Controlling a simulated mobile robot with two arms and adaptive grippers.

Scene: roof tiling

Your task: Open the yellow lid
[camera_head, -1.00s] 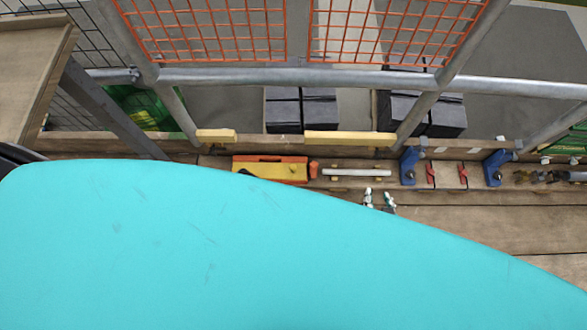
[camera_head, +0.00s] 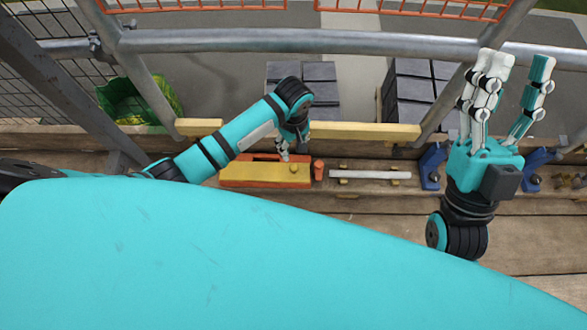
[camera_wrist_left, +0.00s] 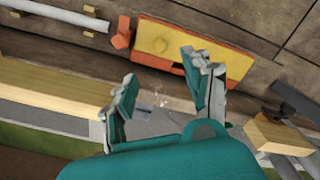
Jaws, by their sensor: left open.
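The yellow lid (camera_head: 245,173) lies on an orange toolbox (camera_head: 300,184) on the wooden deck by the back edge. It looks shut. My left gripper (camera_head: 284,153) hangs over the back right part of the box, its fingers partly hidden by my arm. In the left wrist view the left gripper (camera_wrist_left: 160,88) is open and empty, with the yellow lid (camera_wrist_left: 190,52) ahead of its fingertips; I cannot tell whether a finger touches it. My right gripper (camera_head: 511,85) is raised at the right, fingers spread and empty, pointing up.
A small orange object (camera_head: 319,169) stands beside the box. A white rod (camera_head: 370,174) lies on wooden supports to its right, then a blue clamp (camera_head: 430,166). A metal rail (camera_head: 330,42) and yellow beam (camera_head: 362,131) run behind. My turquoise body covers the foreground.

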